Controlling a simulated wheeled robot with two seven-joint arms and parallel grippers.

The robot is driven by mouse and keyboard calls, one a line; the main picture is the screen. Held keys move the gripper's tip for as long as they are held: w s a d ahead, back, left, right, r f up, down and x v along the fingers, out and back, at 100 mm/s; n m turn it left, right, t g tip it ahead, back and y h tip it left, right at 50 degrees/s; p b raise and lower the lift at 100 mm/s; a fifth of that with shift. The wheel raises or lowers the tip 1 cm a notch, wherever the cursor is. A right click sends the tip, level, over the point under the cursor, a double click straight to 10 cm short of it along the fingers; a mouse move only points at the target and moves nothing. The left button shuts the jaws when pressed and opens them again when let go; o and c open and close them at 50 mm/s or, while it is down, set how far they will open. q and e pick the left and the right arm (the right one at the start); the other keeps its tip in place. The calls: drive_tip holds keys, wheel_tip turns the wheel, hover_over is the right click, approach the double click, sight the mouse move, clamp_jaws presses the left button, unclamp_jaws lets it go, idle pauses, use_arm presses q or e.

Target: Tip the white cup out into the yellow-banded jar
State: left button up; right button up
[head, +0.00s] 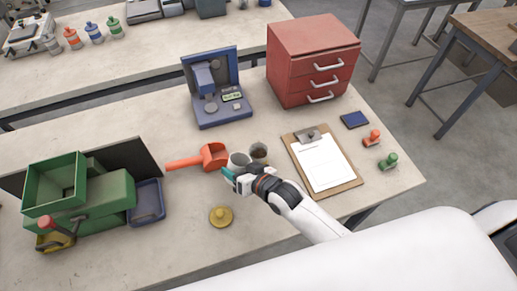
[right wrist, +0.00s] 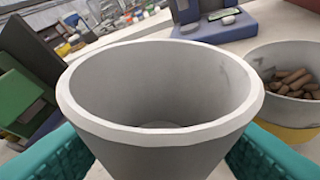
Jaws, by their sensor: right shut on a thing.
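The white cup (head: 239,159) is a pale open-topped cup, and it fills the middle of the right wrist view (right wrist: 160,135). My right gripper (head: 232,178) is shut on it, with a teal finger on each side. The cup is about upright; its visible inside looks empty. I cannot tell whether it touches the table. The yellow-banded jar (head: 259,151) stands just right of the cup. In the right wrist view the jar (right wrist: 297,137) shows its yellow band and holds several brown pellets. My left gripper is not in view.
An orange scoop (head: 212,156) lies just left of the cup. A yellow knobbed lid (head: 221,216) lies in front. A blue machine (head: 221,112) and red drawers (head: 305,50) stand behind. A clipboard (head: 345,178) lies right, green bins (head: 110,192) left. The table front is mostly clear.

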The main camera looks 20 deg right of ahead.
drive_tip(key=shift+s+a+f+b, duration=0.1)
drive_tip(key=shift+a+f+b, duration=0.05)
drive_tip(key=shift+f, duration=0.35)
drive_tip(key=shift+a+f+b, duration=0.1)
drive_tip(key=shift+f+b, duration=0.05)
drive_tip(key=shift+f, duration=0.3)
drive_tip(key=shift+s+a+r+n+h+p, duration=0.1)
drive_tip(key=shift+a+n+h+p, duration=0.1)
drive_tip(key=shift+n+h+p, duration=0.15)
drive_tip(key=shift+s+a+f+n+t+h+b, duration=0.35)
drive_tip(key=shift+a+n+t+h, duration=0.15)
drive_tip(key=shift+n, duration=0.15)
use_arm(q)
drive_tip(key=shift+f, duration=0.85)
use_arm(e)
drive_tip(key=shift+s+a+f+n, duration=0.1)
drive_tip(key=shift+a+n, duration=0.1)
drive_tip(key=shift+n, duration=0.2)
use_arm(q)
drive_tip(key=shift+b, duration=0.3)
use_arm(e)
drive_tip(key=shift+t, duration=0.3)
